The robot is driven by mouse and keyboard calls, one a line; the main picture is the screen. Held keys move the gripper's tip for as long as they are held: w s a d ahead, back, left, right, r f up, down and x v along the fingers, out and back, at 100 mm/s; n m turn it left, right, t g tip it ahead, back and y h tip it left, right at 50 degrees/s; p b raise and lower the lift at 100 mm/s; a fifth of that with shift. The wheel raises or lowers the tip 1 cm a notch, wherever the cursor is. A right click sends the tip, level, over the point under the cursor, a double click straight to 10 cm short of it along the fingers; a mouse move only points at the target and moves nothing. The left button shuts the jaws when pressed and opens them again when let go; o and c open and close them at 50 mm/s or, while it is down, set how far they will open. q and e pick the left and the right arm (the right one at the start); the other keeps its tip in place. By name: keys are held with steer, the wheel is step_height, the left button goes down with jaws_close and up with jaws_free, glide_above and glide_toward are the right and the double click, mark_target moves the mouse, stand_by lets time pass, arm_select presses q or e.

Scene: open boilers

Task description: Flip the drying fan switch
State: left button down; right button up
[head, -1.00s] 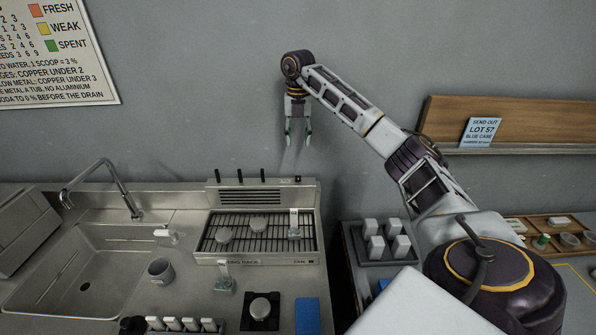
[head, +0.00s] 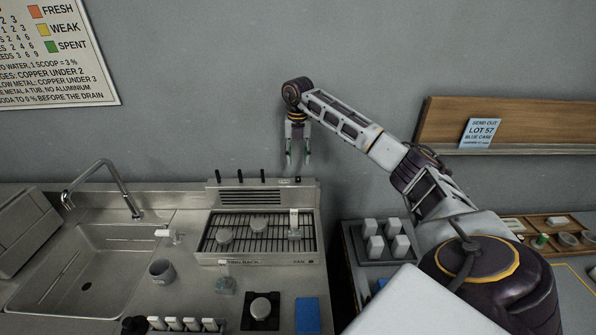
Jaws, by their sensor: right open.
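The drying rack (head: 260,248) stands on the counter against the wall, with a vented back panel (head: 240,198) behind it. A small dark fitting (head: 298,180) on the panel's top right looks like the fan switch; its position is too small to read. My right gripper (head: 298,163) points down just above this fitting. It is open and empty, its fingertips apart to either side, and I cannot tell whether it touches anything. My left gripper is out of view.
Several thin black pegs (head: 240,174) stand up along the panel, left of my gripper. A sink with a curved tap (head: 118,180) lies to the left. A grey tray (head: 384,255) with pale blocks stands to the right.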

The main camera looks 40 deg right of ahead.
mark_target(298, 179)
steer(key=shift+f+p, duration=0.7)
steer(key=shift+f, duration=2.75)
jaws_close()
